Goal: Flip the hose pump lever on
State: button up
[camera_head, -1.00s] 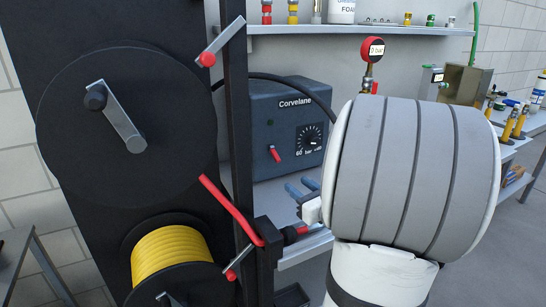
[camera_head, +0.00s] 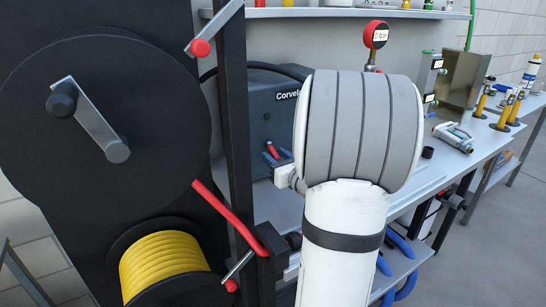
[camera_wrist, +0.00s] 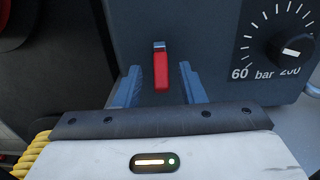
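The hose pump is a dark grey box (camera_head: 262,107) marked Corvelane, partly hidden behind my arm in the head view. Its red lever (camera_wrist: 161,77) hangs downward from a metal pivot on the front face in the wrist view. The lever also shows small in the head view (camera_head: 272,151). My gripper (camera_wrist: 160,85) is open, with one blue finger on each side of the lever and a gap on both sides. In the head view, my wrist and forearm hide most of the fingers.
A pressure dial (camera_wrist: 291,50) sits right of the lever on the pump face. A black post (camera_head: 236,120) and hose reels, one with yellow hose (camera_head: 160,262), stand left. A red-topped gauge (camera_head: 376,36) rises behind my arm. The bench (camera_head: 470,160) extends right.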

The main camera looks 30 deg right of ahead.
jog(key=shift+w, duration=0.35)
jog(key=shift+d, duration=0.1)
jog(key=shift+c, duration=0.5)
